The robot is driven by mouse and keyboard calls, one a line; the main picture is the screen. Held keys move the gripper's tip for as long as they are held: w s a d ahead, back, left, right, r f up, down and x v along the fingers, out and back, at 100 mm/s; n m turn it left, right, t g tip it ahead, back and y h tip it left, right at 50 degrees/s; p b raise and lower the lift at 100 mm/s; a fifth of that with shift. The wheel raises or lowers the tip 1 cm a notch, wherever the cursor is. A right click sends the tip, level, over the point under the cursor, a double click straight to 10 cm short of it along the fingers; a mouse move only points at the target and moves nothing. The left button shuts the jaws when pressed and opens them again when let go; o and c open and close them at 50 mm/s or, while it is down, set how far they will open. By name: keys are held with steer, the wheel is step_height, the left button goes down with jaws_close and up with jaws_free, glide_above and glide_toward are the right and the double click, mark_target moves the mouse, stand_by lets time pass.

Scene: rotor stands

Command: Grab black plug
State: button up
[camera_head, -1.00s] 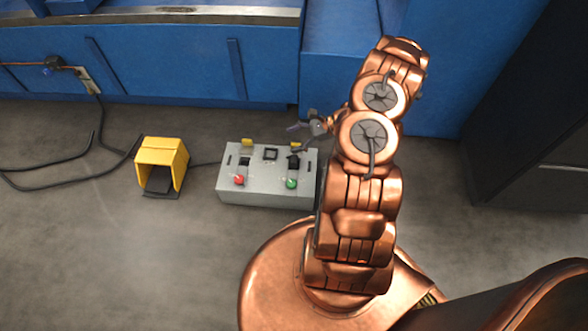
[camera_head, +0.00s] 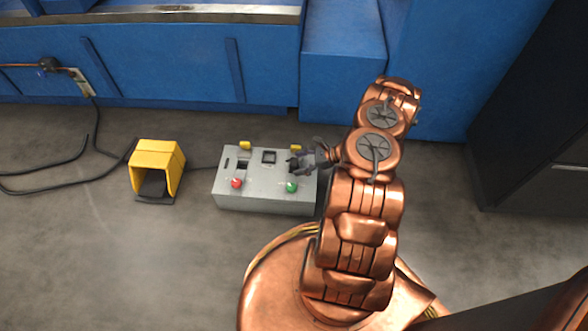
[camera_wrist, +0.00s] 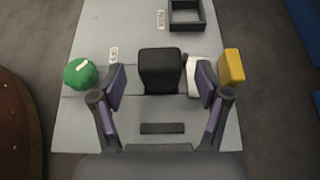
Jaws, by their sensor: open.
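The black plug (camera_wrist: 161,70) stands on the grey control box (camera_wrist: 75,125), in the middle of the wrist view. My gripper (camera_wrist: 161,85) is open above the box, one finger on each side of the plug. A gap shows between the left finger and the plug. A white piece (camera_wrist: 197,72) lies between the plug and the right finger. I cannot tell whether a finger touches either one. In the head view my gripper (camera_head: 300,160) is over the right part of the box (camera_head: 262,200) and hides the plug there.
The box bears a green knob (camera_wrist: 80,74), a yellow block (camera_wrist: 231,67), an empty black square frame (camera_wrist: 187,15), a dark slot (camera_wrist: 162,128) and a red button (camera_head: 236,183). A yellow pedal housing (camera_head: 157,165) stands to its left. A blue machine (camera_head: 180,70) runs behind.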

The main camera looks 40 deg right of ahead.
steer(key=shift+b+x, duration=0.3)
steer(key=shift+x, duration=1.05)
steer(key=c, duration=1.3)
